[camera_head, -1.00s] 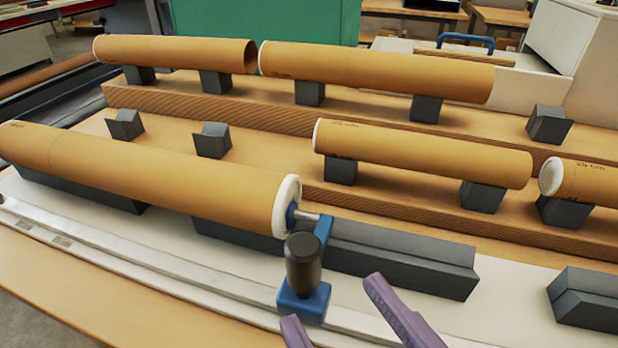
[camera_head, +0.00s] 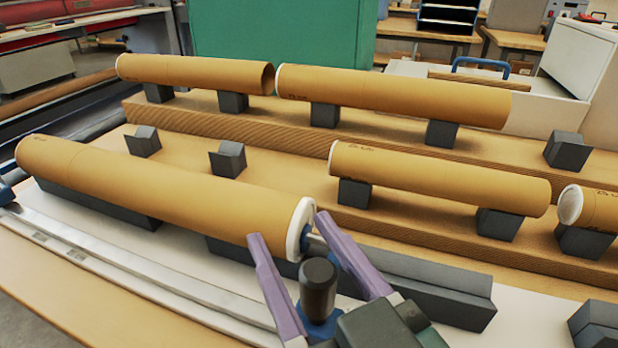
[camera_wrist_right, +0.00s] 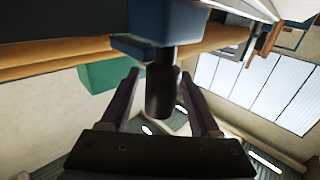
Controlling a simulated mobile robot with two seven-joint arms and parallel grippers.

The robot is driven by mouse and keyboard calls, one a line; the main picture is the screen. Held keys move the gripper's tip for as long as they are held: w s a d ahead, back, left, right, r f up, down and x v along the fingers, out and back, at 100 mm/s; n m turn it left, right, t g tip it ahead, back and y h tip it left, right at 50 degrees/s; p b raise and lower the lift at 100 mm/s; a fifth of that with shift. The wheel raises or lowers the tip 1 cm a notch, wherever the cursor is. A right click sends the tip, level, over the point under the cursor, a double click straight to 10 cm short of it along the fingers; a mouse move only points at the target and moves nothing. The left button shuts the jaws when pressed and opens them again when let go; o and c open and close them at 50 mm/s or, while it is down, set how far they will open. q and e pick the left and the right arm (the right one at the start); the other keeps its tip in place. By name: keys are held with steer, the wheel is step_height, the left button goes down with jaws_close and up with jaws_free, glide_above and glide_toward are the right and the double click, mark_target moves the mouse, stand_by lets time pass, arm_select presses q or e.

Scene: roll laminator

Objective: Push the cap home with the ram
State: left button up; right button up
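The near brown tube (camera_head: 165,188) lies in dark cradles. A white cap (camera_head: 301,229) sits at its right end; I cannot tell how deep it is. The ram is a blue carriage (camera_head: 322,328) on the rail, with a rod (camera_head: 318,243) facing the cap and an upright black handle (camera_head: 318,287). My right gripper (camera_head: 287,227) has purple fingers spread either side of the handle. In the right wrist view the handle (camera_wrist_right: 161,92) stands between the open fingers with gaps at both sides. My left gripper is not in view.
A metal rail (camera_head: 140,275) runs along the near edge of the bench. Several other tubes rest in cradles behind, including a capped one (camera_head: 440,178). Empty cradles (camera_head: 228,160) stand in the middle row. A long dark block (camera_head: 425,285) lies right of the ram.

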steer(key=c, duration=0.9)
jaws_close()
steer(key=shift+d, duration=0.15)
